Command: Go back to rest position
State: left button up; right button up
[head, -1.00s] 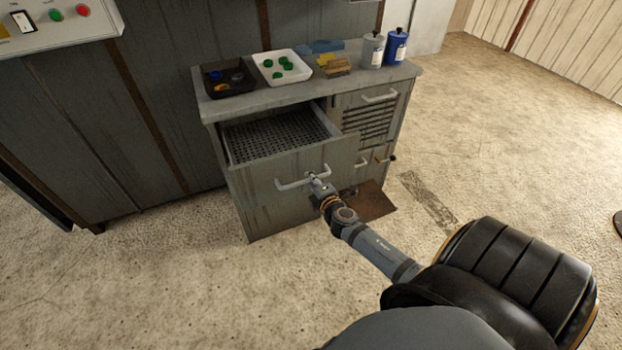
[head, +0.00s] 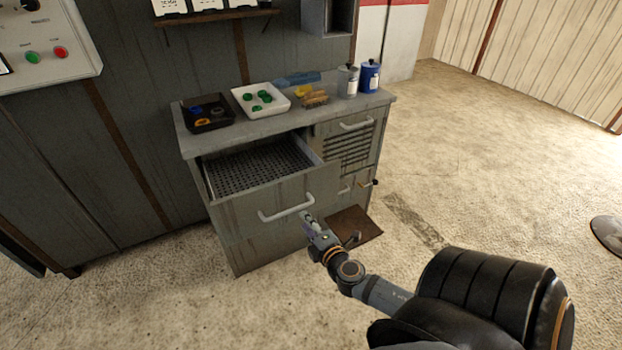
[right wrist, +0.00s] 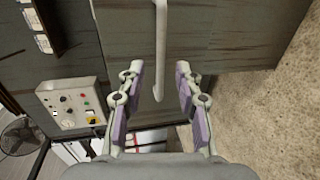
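My right gripper (head: 308,217) is just in front of the cabinet's pulled-out drawer (head: 270,196), near the right end of its white handle (head: 287,208). In the right wrist view, the right gripper (right wrist: 160,85) has its two fingers spread apart. The handle (right wrist: 159,50) appears ahead between them, and nothing is gripped. The drawer is open and shows a perforated bottom. My left gripper is not in view.
On the cabinet top (head: 235,133) are a black tray (head: 208,126), a white tray (head: 261,112) with green pieces, and two bottles. A control panel (head: 75,82) hangs on the left wall.

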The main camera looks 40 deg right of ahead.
jog(key=v, duration=0.3)
jog(key=shift+w, duration=0.1)
dwell(0.3)
jog(key=s+d+f+m+g+p, duration=0.1)
jog(key=s+d+f+m+g, duration=0.2)
jog(key=f, duration=0.6)
jog(key=s+f+m+g+p, duration=0.1)
jog(key=s+f+m+g, duration=0.15)
jog(key=s+f, duration=0.5)
jog(key=s+d+f+m+g+p, duration=0.1)
jog(key=s+d+f+m+g, duration=0.15)
jog(key=f, duration=0.75)
jog(key=s+a+f+m+g+y, duration=0.1)
jog(key=s+a+f+m+g, duration=0.1)
jog(key=s+a+f, duration=0.2)
jog(key=s+a+f+m+g+y+p, duration=0.1)
jog(key=s+a+f, duration=0.3)
jog(key=s, duration=0.5)
jog(key=s+a+f+m+g+p, duration=0.1)
jog(key=s+a+f+m+g, duration=0.2)
jog(key=s, duration=0.4)
notch_tip(320, 180, down, 3)
jog(key=shift+a+r+m+y, duration=0.2)
jog(key=shift+a+m+y, duration=0.2)
jog(key=shift+a+m, duration=0.3)
